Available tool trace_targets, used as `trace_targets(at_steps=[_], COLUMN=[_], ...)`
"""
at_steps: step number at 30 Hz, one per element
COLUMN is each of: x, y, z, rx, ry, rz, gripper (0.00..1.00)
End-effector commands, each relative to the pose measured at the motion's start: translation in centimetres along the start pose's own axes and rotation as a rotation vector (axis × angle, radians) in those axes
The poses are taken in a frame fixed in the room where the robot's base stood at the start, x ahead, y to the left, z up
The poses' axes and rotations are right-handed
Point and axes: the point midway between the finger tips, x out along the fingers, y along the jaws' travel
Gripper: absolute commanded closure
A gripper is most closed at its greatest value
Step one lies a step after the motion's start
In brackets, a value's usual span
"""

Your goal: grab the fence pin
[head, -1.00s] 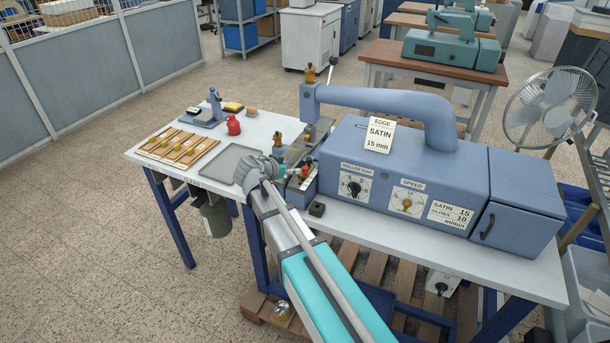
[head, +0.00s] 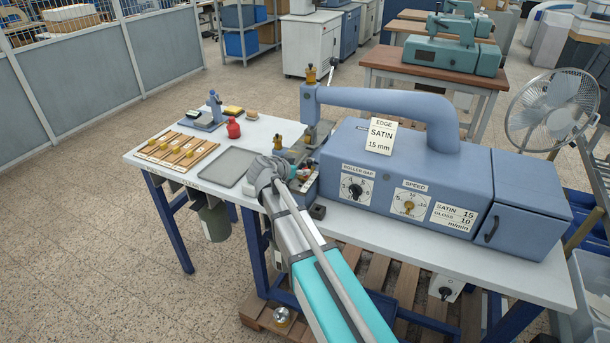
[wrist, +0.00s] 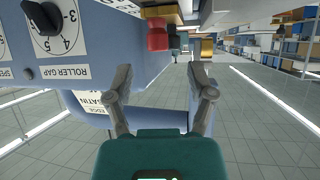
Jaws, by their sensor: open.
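No part is labelled as the fence pin, so I cannot tell for certain which it is. A small red knob (head: 303,173) sits at the near left end of the blue machine (head: 400,165). In the wrist view a red knob (wrist: 157,36) is beyond my fingertips, roughly between them, and a brass-coloured cylinder (wrist: 207,48) is to its right. A brass-topped post (head: 277,141) stands behind my gripper. My gripper (wrist: 161,72) is open and empty. In the head view my gripper (head: 272,172) is just left of the red knob, and its fingertips are partly hidden.
A small black block (head: 317,212) is beside the machine.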

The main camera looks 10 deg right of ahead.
Motion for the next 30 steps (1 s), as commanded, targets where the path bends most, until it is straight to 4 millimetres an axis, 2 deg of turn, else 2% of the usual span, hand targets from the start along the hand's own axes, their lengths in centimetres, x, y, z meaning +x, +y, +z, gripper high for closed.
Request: trace_targets(at_steps=[6,12,30], x=[2.4,4.2,4.4], y=[0.1,0.1,0.2], z=[0.7,0.5,0.4], rx=[0.001,0.000,0.000], ry=[0.000,-0.001,0.000], rz=[0.001,0.001,0.001], gripper=[0.30,0.30,0.30])
